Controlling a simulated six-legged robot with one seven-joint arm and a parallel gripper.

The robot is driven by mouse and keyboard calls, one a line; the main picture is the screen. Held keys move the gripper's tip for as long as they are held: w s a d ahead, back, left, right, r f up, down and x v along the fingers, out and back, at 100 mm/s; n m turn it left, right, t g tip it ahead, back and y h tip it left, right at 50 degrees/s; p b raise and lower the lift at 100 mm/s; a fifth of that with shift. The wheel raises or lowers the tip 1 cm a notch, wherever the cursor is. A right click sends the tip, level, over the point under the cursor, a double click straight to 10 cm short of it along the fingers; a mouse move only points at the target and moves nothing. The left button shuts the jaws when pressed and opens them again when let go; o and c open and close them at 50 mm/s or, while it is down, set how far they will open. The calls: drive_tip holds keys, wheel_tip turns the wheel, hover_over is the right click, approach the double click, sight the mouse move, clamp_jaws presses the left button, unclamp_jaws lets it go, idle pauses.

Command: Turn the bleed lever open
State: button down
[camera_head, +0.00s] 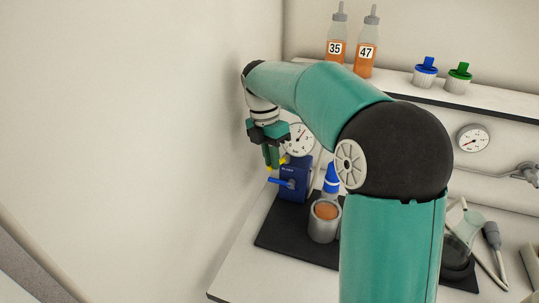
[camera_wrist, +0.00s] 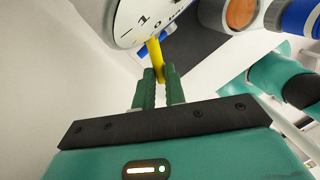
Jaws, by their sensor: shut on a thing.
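A yellow lever (camera_wrist: 154,50) runs from beside the gauge down between my gripper's fingertips in the wrist view. My gripper (camera_wrist: 160,80) is shut on it, with the green fingers on either side. In the head view, my gripper (camera_head: 272,160) points down at the blue block (camera_head: 295,181), and only small bits of yellow show around its fingertips. A blue handle (camera_head: 281,181) sticks out from the block's front, just below the fingertips. The round gauge (camera_head: 299,139) stands above the block, partly behind my gripper. The lever's pivot is hidden.
A grey cup of orange juice (camera_head: 325,220) and a blue-capped bottle (camera_head: 331,180) stand right of the block on a black mat (camera_head: 284,243). Bottles 35 (camera_head: 336,47) and 47 (camera_head: 366,51) stand on the shelf above. A bare wall (camera_head: 150,110) is close on the left.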

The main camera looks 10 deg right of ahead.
drive_tip(key=shift+s+d+n, duration=0.2)
drive_tip(key=shift+s+n, duration=0.05)
drive_tip(key=shift+n, duration=0.35)
drive_tip(key=c, duration=1.5)
unclamp_jaws()
drive_tip(key=shift+o, duration=0.2)
drive_tip(key=shift+r, duration=0.15)
wheel_tip(320, 180, up, 13)
drive_tip(key=w+a, duration=0.1)
drive_tip(key=w, duration=0.1)
drive_tip(key=shift+a+r, duration=0.15)
drive_tip(key=shift+a, duration=0.15)
